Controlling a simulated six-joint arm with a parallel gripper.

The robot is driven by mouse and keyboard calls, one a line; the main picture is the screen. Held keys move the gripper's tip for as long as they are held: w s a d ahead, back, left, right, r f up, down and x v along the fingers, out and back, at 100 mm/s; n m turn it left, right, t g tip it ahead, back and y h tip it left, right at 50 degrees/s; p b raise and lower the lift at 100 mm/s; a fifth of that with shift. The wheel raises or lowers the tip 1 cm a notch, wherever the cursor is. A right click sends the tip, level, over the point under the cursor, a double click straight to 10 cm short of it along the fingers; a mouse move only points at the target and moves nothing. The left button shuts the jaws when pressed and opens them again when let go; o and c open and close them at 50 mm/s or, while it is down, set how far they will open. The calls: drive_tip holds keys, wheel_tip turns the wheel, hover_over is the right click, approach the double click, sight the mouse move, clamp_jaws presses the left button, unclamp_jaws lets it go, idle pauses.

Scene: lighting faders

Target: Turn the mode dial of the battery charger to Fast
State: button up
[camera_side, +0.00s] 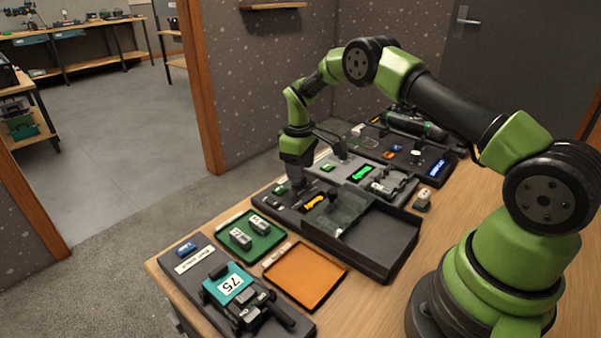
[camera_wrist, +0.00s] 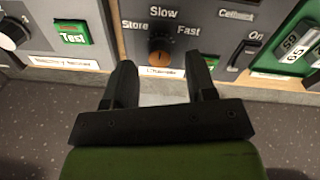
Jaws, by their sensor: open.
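The mode dial (camera_wrist: 160,49) is a dark round knob with an orange-brown lower face in the wrist view. The words Store, Slow and Fast stand around it on the grey panel of the battery charger (camera_wrist: 205,15). Which word the dial points to is too small to tell. My gripper (camera_wrist: 161,72) is open, with one finger on each side below the dial, and nothing shows between the fingers. In the side view my gripper (camera_side: 297,186) hangs low over the devices at the far edge of the bench, hiding the dial there.
In the wrist view a green Test button (camera_wrist: 72,32) and a white-marked knob (camera_wrist: 12,32) lie left. An On switch (camera_wrist: 243,54) and a green tray (camera_wrist: 292,62) with grey blocks lie right. In the side view an orange tray (camera_side: 304,276) is empty.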

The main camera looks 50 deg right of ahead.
drive_tip(key=shift+f, duration=1)
drive_tip(key=shift+c, duration=0.4)
drive_tip(key=c, duration=0.8)
drive_tip(key=shift+c, duration=0.2)
drive_tip(key=shift+m, duration=0.3)
drive_tip(key=m, duration=0.5)
drive_tip(key=shift+w, duration=0.1)
drive_tip(key=m, duration=0.6)
drive_tip(key=shift+g, duration=0.3)
drive_tip(key=shift+m, duration=0.3)
